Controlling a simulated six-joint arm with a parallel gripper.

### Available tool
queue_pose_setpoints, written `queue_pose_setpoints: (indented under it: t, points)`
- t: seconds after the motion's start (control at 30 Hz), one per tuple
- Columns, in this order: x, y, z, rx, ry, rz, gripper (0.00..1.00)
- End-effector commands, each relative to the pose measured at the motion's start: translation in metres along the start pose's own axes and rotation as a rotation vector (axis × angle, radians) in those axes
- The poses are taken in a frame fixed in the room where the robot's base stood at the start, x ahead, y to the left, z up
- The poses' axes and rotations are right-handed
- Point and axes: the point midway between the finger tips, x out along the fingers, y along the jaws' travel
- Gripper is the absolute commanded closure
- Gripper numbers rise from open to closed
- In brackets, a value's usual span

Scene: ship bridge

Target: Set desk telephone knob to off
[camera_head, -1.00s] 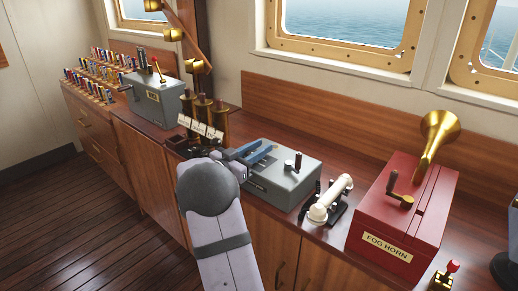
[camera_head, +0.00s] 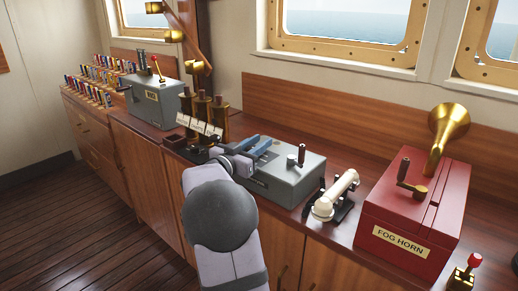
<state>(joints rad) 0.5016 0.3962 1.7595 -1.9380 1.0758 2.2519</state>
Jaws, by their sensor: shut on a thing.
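The desk telephone is a grey box (camera_head: 296,183) on the wooden counter, with a white handset (camera_head: 334,196) on a black cradle to its right. A small black crank (camera_head: 300,156) stands on the right part of its top. My gripper (camera_head: 262,152), with blue fingers, reaches over the left part of the box's top. It is shut on a small part there that I take to be the telephone knob. The fingers and wrist hide the knob, so its setting cannot be read.
A red fog horn box (camera_head: 424,206) with a brass horn stands to the right. Brass cylinders with white labels (camera_head: 205,128) stand close to my gripper's left. A second grey box (camera_head: 158,102) with a red-tipped lever is farther left. The floor in front is clear.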

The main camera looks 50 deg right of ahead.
Motion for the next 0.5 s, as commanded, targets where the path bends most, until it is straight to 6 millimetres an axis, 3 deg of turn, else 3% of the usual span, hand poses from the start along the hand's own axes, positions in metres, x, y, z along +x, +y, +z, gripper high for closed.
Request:
queue_pose_setpoints:
  t: [0.17,0.2,0.27,0.5]
  points:
    - [-0.0005,0.0,-0.0001,-0.003,-0.001,0.001,0.96]
    - [-0.0005,0.0,0.0,-0.003,-0.001,0.001,0.69]
    - [-0.0005,0.0,0.0,-0.003,-0.001,0.001,0.55]
    - [-0.0004,0.0001,0.0002,-0.002,-0.001,0.001,0.55]
